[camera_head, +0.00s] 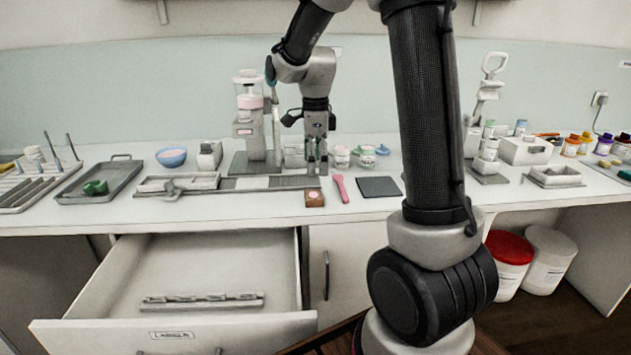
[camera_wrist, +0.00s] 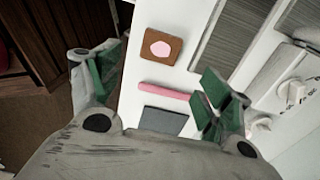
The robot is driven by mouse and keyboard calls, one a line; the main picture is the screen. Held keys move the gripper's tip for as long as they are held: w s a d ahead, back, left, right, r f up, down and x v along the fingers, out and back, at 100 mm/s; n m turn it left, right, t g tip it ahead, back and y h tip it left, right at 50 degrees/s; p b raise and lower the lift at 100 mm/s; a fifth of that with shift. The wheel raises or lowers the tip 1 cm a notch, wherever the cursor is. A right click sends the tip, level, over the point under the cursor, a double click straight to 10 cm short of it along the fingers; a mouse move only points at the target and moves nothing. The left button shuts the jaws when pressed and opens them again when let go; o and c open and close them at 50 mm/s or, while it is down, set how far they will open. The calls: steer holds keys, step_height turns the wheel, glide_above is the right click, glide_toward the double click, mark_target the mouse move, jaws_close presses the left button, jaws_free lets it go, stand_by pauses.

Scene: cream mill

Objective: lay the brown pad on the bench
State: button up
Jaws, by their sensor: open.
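The brown pad (camera_head: 315,203) is a small square with a pink patch on top. It lies on the white bench (camera_head: 255,208) near the front edge, at the foot of the cabinet's door side of the open drawer. In the wrist view the brown pad (camera_wrist: 176,50) lies flat beyond my fingertips, with a pink strip (camera_wrist: 164,91) nearer. My gripper (camera_head: 317,166) points down above the bench, behind the pad in the head view. In the wrist view my gripper (camera_wrist: 160,85) has its green-padded fingers spread wide with nothing between them.
A dark grey square (camera_head: 379,187) lies right of the pink strip (camera_head: 341,189). A grey long plate (camera_head: 240,184) and jars (camera_head: 342,157) stand behind. An open drawer (camera_head: 185,330) juts out below the bench. A grey tray (camera_head: 100,181) stands left.

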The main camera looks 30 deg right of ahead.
steer(key=s+r+n+t, duration=0.2)
steer(key=s+r+n, duration=0.8)
steer(key=s+n, duration=0.15)
steer(key=s+n+t, duration=0.2)
steer(key=s+n, duration=0.9)
steer(key=s, duration=0.2)
steer(key=shift+f, duration=0.25)
